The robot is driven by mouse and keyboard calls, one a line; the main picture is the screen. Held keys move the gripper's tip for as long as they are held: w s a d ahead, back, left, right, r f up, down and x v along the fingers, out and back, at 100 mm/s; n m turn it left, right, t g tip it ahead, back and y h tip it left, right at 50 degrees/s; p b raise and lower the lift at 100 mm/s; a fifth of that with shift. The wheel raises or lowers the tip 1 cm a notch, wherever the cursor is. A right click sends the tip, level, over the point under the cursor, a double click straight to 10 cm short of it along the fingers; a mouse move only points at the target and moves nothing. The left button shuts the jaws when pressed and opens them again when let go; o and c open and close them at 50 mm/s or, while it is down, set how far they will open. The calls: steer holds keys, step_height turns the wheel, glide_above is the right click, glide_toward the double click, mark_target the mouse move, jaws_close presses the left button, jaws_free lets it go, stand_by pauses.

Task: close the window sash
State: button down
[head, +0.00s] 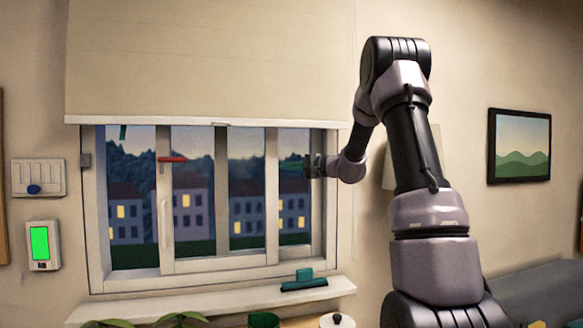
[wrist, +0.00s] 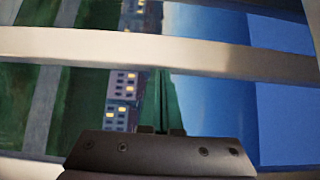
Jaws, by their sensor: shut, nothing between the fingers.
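The window has a white frame (head: 98,215) with sliding panes. The sash (head: 164,258) has a white upright pull handle (head: 164,225) on its left stile and a red lever (head: 172,159) near its top. The stile stands to the right of the left jamb, with a wide gap between them. My gripper (head: 308,166) is shut and empty at the right side of the window. In the wrist view its fingertips (wrist: 161,131) point toward the panes and a pale frame bar (wrist: 160,50). Whether it touches anything cannot be told.
A rolled-down blind (head: 200,65) hangs above the window. The sill (head: 215,298) holds a teal squeegee-like item (head: 304,282). A switch panel (head: 38,178) and a green-screened device (head: 42,245) are on the left wall. A picture (head: 519,146) hangs at right.

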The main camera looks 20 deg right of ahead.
mark_target(230, 166)
steer(key=a, duration=1.8)
steer(key=shift+s, duration=0.1)
steer(key=shift+d, duration=0.1)
